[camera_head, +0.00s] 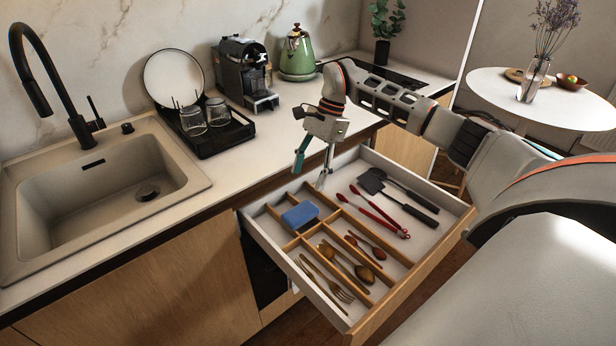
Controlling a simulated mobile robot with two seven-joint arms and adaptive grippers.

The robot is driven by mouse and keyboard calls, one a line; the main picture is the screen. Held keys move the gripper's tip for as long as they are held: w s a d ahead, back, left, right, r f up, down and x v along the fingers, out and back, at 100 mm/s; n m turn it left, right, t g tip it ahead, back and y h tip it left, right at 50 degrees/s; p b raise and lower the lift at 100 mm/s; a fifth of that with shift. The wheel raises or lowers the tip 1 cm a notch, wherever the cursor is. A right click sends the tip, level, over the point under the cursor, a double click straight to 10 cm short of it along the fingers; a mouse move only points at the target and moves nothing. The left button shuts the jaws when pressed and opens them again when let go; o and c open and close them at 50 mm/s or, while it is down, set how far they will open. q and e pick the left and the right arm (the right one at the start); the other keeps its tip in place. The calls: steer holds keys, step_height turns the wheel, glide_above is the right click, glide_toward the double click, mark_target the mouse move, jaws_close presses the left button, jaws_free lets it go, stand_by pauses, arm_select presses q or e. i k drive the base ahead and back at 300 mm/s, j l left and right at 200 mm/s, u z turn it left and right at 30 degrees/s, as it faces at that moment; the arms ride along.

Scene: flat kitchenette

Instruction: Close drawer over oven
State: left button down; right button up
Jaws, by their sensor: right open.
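The drawer (440,258) is pulled far out from under the worktop, with a wooden front and a pale inside. It holds a wooden divider tray, a blue sponge-like block (300,215), wooden spoons and forks (328,278), red tongs (378,211) and black utensils (411,196). Part of the dark oven (262,270) shows below the drawer's left side. My right gripper (313,172) is open and empty above the drawer's back part, near the worktop edge. Its fingers point down; I cannot tell whether they touch anything. My left gripper is not in view.
A sink (100,185) with a black tap is at left. A black dish rack (212,135), a coffee machine (245,75) and a green kettle (297,55) stand on the worktop. A round white table (560,100) is at back right. My right arm spans the right side.

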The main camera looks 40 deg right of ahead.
mark_target(408, 263)
steer(key=k+j, duration=0.8)
